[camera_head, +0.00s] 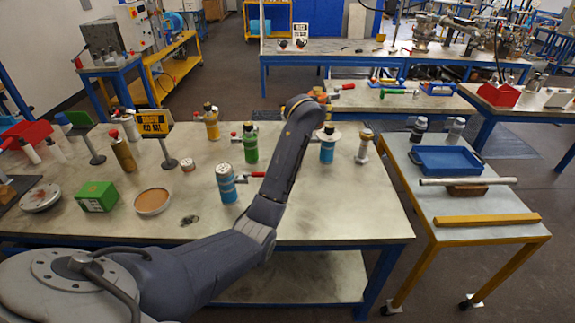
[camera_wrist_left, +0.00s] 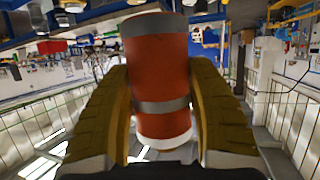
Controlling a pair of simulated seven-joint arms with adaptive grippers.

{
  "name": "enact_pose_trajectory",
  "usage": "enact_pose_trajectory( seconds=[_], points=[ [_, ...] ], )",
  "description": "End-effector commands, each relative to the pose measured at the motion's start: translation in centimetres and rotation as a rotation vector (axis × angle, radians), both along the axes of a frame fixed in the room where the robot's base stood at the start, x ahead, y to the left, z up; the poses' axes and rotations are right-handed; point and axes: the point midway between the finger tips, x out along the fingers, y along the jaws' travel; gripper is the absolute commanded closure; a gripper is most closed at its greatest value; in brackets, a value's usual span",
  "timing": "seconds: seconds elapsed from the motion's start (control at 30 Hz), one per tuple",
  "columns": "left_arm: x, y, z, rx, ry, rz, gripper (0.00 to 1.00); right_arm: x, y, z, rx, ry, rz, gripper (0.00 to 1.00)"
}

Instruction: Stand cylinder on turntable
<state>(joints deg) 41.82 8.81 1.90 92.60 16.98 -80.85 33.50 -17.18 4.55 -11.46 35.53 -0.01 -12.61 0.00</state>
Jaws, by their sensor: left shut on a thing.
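An orange-red cylinder (camera_wrist_left: 160,75) with grey bands and a pale end band is between the fingers of my left gripper (camera_wrist_left: 162,100) in the left wrist view. Both yellow-brown finger pads press on its sides. In the head view my left arm reaches over the table and its wrist hides most of the gripper and cylinder. Two low round pieces lie on the table's left side: a brown-topped disc (camera_head: 153,200) and a grey disc (camera_head: 41,197). I cannot tell for certain which is the turntable. My right gripper is not in view.
A blue cylinder (camera_head: 226,183), a green one (camera_head: 250,144) and other flanged vessels stand on the table (camera_head: 330,215). A green box (camera_head: 97,196) sits between the discs. A cart with a blue tray (camera_head: 452,160) stands right. The table's front right is clear.

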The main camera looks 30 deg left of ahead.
Motion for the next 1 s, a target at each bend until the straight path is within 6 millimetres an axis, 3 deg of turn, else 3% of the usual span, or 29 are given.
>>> enact_pose_trajectory(
  seconds=[0.1, 0.2, 0.4, 0.67, 1.0],
  points=[
    [0.1, 4.2, 0.1, -0.001, -0.002, 0.116, 0.92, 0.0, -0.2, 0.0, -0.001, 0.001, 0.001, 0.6],
    [-0.2, 7.1, -0.3, 0.0, -0.001, 0.204, 0.92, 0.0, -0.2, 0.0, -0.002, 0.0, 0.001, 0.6],
    [-1.0, 10.8, -1.5, 0.001, -0.003, 0.328, 0.92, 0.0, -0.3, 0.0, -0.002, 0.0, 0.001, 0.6],
    [-1.5, 12.0, -3.1, 0.002, 0.0, 0.388, 0.92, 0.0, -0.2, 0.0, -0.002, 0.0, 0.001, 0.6],
    [-1.5, 12.0, -10.0, 0.004, 0.0, 0.387, 0.92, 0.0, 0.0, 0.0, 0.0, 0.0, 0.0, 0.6]
  ],
)
